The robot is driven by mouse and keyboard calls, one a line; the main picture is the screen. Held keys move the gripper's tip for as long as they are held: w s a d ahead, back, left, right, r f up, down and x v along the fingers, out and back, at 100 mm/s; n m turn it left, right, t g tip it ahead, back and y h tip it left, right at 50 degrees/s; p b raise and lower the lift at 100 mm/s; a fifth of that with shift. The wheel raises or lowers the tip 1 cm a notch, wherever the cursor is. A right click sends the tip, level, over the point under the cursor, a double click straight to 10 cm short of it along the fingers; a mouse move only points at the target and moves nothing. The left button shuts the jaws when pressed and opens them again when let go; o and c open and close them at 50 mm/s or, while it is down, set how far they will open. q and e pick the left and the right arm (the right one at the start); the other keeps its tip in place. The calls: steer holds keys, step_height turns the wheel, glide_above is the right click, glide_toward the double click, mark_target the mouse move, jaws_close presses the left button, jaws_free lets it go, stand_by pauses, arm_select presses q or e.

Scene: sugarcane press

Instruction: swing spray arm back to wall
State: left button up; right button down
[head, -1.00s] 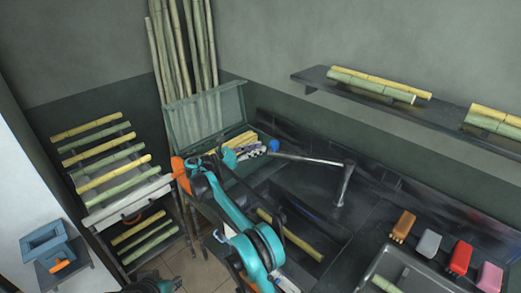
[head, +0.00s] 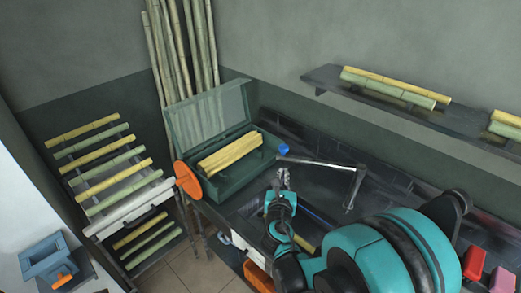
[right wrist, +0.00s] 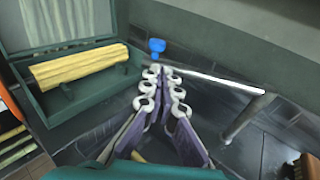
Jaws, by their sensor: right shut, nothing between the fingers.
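The spray arm (head: 325,162) is a thin silver bar on an upright post (head: 350,190), with a blue nozzle (head: 283,149) at its left end. The bar points left along the dark tiled back wall, and the nozzle is by the green box's right corner. My right gripper (head: 283,178) is just in front of the bar's nozzle end, shut and empty. In the right wrist view its fingertips (right wrist: 163,72) lie just below the blue nozzle (right wrist: 156,46), with the bar (right wrist: 215,78) running right to the post (right wrist: 245,118). I cannot tell whether they touch. My left gripper is out of view.
An open green box (head: 215,185) holding yellow cane stands left of my right gripper. An orange disc (head: 187,181) is at its left. A wall shelf (head: 380,97) with canes hangs above right. Red and pink blocks (head: 474,263) sit at the lower right.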

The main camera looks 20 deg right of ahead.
steer(key=s, duration=0.1)
steer(key=b, duration=0.3)
glide_toward(283, 150)
steer(key=shift+n+t, duration=0.3)
steer(key=x, duration=0.6)
steer(key=shift+w+d+f, duration=0.2)
steer(key=shift+d+f, duration=0.2)
steer(key=shift+w+d, duration=0.15)
steer(key=shift+w, duration=0.25)
steer(key=w+d+m+g+h, duration=0.6)
steer(key=w+d, duration=0.4)
steer(key=shift+w, duration=0.15)
